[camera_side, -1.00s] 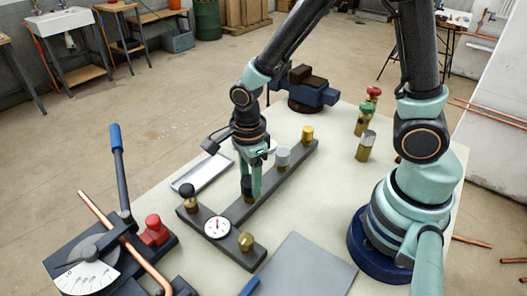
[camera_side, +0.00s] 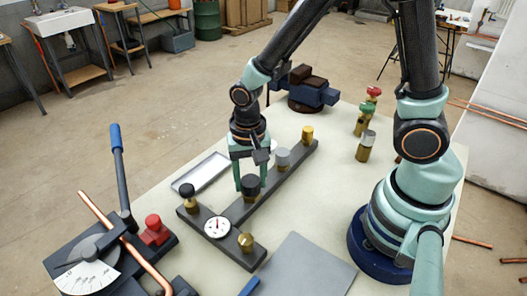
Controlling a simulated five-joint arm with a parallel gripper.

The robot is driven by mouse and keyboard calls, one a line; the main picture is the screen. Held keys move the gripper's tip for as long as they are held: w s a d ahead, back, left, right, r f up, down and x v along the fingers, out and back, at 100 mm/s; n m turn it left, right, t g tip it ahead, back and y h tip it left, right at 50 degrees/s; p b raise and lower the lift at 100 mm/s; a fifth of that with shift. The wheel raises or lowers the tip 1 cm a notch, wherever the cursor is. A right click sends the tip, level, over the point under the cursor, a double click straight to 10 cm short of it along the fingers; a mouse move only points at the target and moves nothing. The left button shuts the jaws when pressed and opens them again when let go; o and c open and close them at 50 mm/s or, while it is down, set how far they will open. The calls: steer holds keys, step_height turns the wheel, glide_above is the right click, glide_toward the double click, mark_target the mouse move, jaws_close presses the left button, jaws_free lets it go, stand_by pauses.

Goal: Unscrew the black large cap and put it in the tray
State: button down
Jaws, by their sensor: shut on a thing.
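The black large cap (camera_side: 250,183) sits over the long arm of the dark T-shaped bar, near the bar's middle. My gripper (camera_side: 251,181) is above it, pointing down, with one finger on each side, shut on the cap. A little brass shows below the cap; I cannot tell how far the threads are engaged. The tray (camera_side: 187,186) is a shallow, light metal one lying on the table to the left of my gripper. My arm partly hides its right end. No cap shows in its visible part.
A blue vise (camera_side: 317,94) stands behind. Several valves stand at right.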

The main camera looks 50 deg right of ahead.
steer(key=n, duration=0.3)
steer(key=shift+n, duration=0.4)
steer(key=n, duration=0.4)
steer(key=shift+n, duration=0.4)
steer(key=n, duration=0.3)
steer(key=shift+n, duration=0.3)
steer(key=n, duration=0.4)
steer(key=shift+c, duration=2.2)
jaws_free()
